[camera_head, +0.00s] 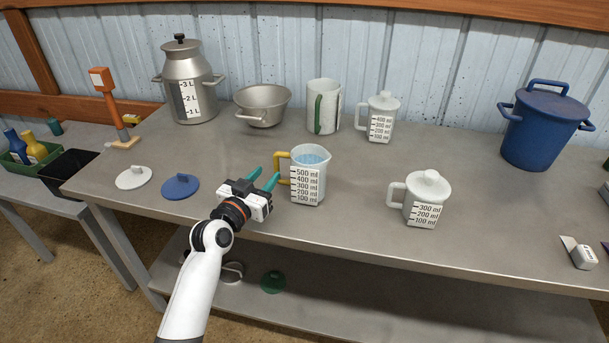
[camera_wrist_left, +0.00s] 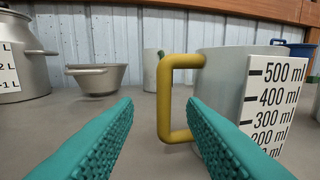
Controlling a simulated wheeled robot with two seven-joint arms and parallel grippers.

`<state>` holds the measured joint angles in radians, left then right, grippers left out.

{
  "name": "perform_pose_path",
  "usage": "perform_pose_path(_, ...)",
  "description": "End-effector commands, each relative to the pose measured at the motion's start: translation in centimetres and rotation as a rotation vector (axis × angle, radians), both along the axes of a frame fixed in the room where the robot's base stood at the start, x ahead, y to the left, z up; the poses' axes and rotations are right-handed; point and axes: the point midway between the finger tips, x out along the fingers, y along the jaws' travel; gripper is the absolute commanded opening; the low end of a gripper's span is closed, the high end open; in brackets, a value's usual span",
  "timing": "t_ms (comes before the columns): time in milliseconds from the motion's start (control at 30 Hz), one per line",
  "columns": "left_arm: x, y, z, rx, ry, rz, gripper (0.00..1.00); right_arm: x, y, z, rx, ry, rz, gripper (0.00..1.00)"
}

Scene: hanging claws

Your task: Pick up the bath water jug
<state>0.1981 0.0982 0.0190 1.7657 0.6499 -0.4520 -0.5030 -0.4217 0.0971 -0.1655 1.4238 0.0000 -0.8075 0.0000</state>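The bath water jug (camera_head: 318,183) is a pale jug with a millilitre scale, a yellow handle (camera_head: 281,168) and blue water inside. It stands upright on the grey table. In the left wrist view the jug (camera_wrist_left: 222,70) fills the right side, and its yellow handle (camera_wrist_left: 164,95) shows between the fingertips. My left gripper (camera_head: 264,177) has teal fingers, spread open and empty, just left of the handle. Its fingers (camera_wrist_left: 160,105) show no clear contact with the handle; how far the handle lies between them is hard to tell. My right gripper is not in view.
A lidded white jug (camera_head: 428,190) stands to the right. Behind are a steel can (camera_head: 187,70), a metal pan (camera_head: 262,118), a green-handled mug (camera_head: 332,92) and another lidded jug (camera_head: 390,104). Blue (camera_head: 180,188) and white (camera_head: 133,180) lids lie left. A blue pot (camera_head: 540,135) stands right.

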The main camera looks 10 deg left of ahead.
Motion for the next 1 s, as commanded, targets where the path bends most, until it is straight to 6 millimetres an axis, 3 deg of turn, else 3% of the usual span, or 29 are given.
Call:
perform_pose_path(600, 6.7, -2.0, 0.4, 0.000, 0.001, 0.000, 0.38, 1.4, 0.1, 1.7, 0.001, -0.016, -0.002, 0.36)
perform_pose_path(867, 7.0, -2.0, 0.4, 0.000, 0.002, 0.000, 0.38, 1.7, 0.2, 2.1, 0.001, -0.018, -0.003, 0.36)
perform_pose_path(1000, 7.0, -2.0, 0.4, 0.000, 0.002, 0.000, 0.18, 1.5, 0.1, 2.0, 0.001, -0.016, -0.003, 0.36)
